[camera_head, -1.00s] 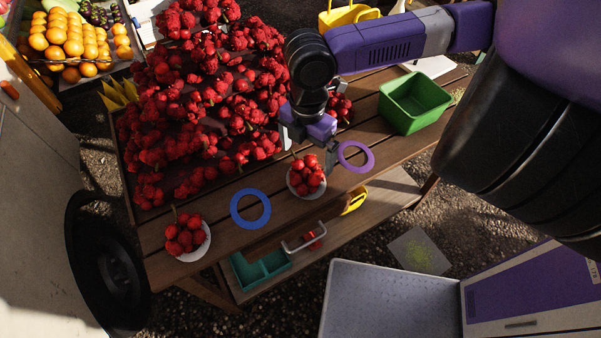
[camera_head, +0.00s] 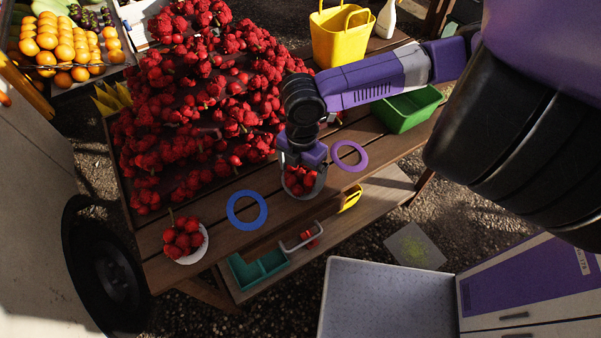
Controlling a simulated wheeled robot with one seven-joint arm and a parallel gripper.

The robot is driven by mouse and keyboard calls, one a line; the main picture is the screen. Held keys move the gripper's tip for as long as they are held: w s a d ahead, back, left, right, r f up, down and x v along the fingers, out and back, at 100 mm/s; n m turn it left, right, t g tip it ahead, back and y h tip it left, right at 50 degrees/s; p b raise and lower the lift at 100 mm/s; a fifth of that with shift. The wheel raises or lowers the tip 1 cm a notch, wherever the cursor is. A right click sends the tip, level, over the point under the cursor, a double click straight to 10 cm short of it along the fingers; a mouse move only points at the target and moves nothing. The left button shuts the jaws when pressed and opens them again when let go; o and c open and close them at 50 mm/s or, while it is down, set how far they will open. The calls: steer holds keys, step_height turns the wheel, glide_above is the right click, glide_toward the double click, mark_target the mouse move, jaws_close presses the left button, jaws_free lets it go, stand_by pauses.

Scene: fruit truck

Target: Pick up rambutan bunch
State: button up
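A small rambutan bunch (camera_head: 299,183) sits in a white bowl at the front edge of the wooden cart table. My gripper (camera_head: 301,180) points down over this bunch, with its fingers on either side of it. The fingers look apart, but I cannot tell whether they touch the fruit. The gripper hides the top of the bunch and much of the bowl. Another rambutan bunch (camera_head: 183,237) lies in a white bowl (camera_head: 203,246) at the table's left front corner. A large heap of rambutans (camera_head: 200,100) fills the back left of the table.
A blue ring (camera_head: 232,220) and a purple ring (camera_head: 363,163) lie on either side of my gripper. A green bin (camera_head: 408,112) and a yellow bag (camera_head: 340,45) stand behind and right. A lower shelf holds a teal tray (camera_head: 258,270).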

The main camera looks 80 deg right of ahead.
steer(key=c, duration=0.6)
steer(key=shift+r, duration=0.15)
